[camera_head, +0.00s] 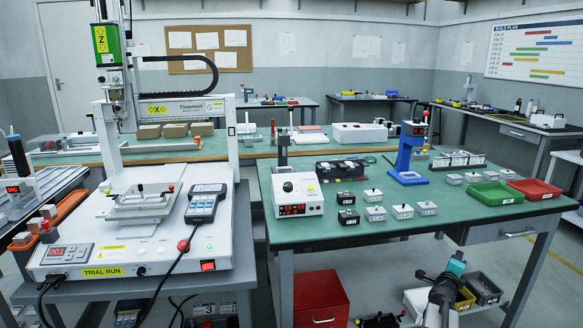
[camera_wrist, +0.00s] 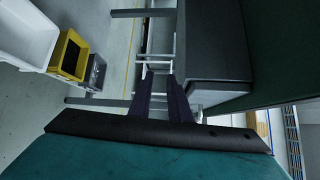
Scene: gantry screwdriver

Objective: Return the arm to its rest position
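My gripper (camera_wrist: 158,78) shows in the wrist view as two dark fingers standing apart, with a gap between them and nothing held. In the head view my arm is low at the bottom right, in front of the right green-topped bench (camera_head: 465,215) and below its top. The teal and dark end of the arm is partly seen there, and the fingers are too small to read. In the wrist view the fingers point past a grey bench drawer (camera_wrist: 215,90) toward the bench legs and floor.
The gantry screwdriver machine (camera_head: 150,220) stands at left. The bench carries a white controller (camera_head: 298,195), a blue stand (camera_head: 408,155), several small boxes, and green (camera_head: 490,193) and red (camera_head: 534,189) trays. Bins, including a yellow one (camera_head: 464,299), sit close by my arm; a red cabinet (camera_head: 320,300) stands underneath.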

